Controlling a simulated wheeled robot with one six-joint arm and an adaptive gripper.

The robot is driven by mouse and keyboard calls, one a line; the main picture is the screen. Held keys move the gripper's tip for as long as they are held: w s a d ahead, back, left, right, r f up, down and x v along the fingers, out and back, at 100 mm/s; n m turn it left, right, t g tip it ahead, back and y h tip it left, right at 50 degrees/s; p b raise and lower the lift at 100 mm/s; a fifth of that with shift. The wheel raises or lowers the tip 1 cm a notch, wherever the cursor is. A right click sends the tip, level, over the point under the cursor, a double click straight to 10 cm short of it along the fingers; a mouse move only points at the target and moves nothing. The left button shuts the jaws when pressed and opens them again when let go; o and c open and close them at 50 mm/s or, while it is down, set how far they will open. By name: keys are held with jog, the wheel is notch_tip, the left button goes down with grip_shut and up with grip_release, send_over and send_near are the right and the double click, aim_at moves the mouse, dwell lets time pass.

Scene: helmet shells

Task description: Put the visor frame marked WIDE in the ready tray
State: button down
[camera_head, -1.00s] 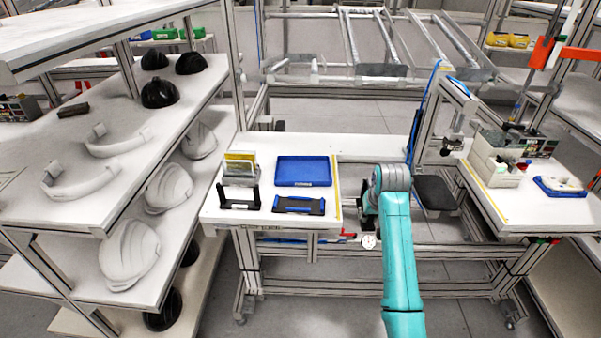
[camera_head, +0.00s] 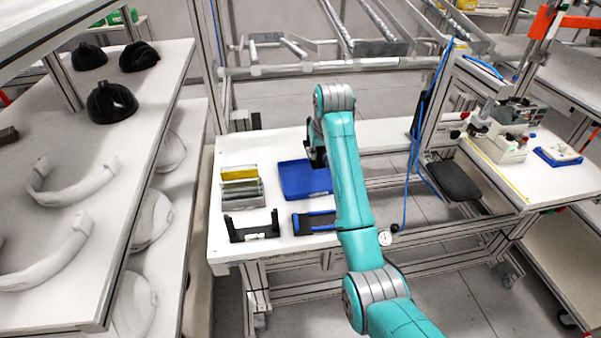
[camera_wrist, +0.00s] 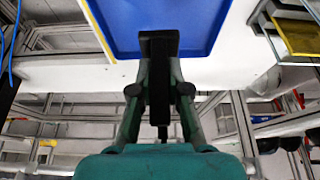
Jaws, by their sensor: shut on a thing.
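My gripper (camera_head: 316,155) is above the far part of the blue tray (camera_head: 296,180), partly hidden by my arm. In the wrist view my gripper (camera_wrist: 160,64) is shut on a dark thing (camera_wrist: 158,45), seen nearly end-on against the blue tray (camera_wrist: 205,22). Its full shape and any marking are hidden, so I cannot tell if it is the WIDE visor frame. A black U-shaped frame (camera_head: 252,231) lies on the table, left of and nearer than the tray. A frame with blue edging (camera_head: 305,223) lies in front of the tray, its right end behind my arm. Their labels are unreadable.
A rack with grey and yellow panels (camera_head: 241,187) stands left of the tray; it also shows in the wrist view (camera_wrist: 298,35). Shelves with black helmets (camera_head: 111,102) and white curved parts stand at the left. A dark seat (camera_head: 453,181) is at right.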

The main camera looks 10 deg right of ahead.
aim_at(317, 162)
notch_tip(317, 162, down, 4)
jog(key=shift+a+f, duration=0.15)
jog(key=shift+f, duration=2.75)
jog(key=shift+f, duration=0.1)
jog(key=c, duration=1.1)
grip_release()
jog(key=shift+c, duration=0.2)
jog(key=v, duration=1.2)
